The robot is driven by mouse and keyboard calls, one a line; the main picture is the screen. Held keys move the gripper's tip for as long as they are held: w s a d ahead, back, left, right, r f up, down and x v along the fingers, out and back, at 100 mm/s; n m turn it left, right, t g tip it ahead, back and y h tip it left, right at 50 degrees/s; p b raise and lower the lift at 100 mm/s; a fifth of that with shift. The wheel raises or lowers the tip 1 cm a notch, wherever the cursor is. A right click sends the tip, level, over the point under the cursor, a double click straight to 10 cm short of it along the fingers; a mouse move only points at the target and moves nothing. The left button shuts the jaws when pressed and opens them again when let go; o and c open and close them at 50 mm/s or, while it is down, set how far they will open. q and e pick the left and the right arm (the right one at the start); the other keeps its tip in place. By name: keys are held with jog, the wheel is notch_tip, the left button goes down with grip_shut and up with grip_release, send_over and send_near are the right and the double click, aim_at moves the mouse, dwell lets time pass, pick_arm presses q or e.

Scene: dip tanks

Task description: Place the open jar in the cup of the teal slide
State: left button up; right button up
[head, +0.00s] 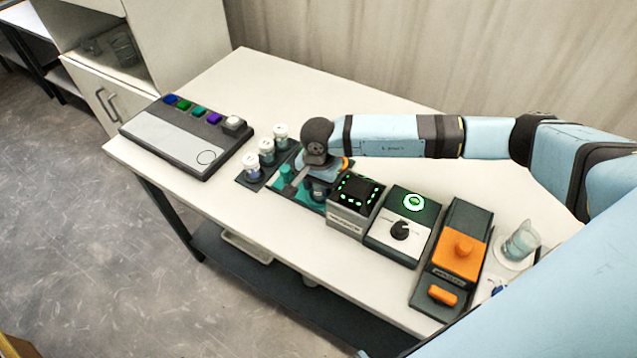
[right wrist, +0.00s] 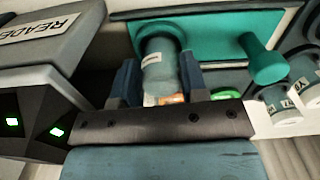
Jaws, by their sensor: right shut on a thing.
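My right gripper (head: 316,184) is over the near right part of the teal slide (head: 287,183). In the right wrist view its fingers (right wrist: 160,82) are shut on a jar (right wrist: 157,68) with a small white label. The jar is against or just over the teal plate of the slide (right wrist: 215,38). A round teal rim shows at the jar's far end, and I cannot tell whether the jar sits inside the cup. The slide's teal knob (right wrist: 263,62) stands beside the gripper, apart from it. My left gripper is not in view.
Several white-capped jars (head: 266,148) stand in a rack beside the slide. The dark reader box (head: 352,202) is close on the gripper's other side. A dial box (head: 402,228), an orange device (head: 460,255) and a glass beaker (head: 521,240) stand farther right. A button panel (head: 185,140) lies left.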

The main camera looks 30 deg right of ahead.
jog(key=shift+f, duration=0.1)
jog(key=o, duration=1)
jog(key=shift+r, duration=0.35)
notch_tip(320, 180, up, 12)
jog(key=shift+f+b, duration=0.2)
jog(key=shift+b, duration=0.85)
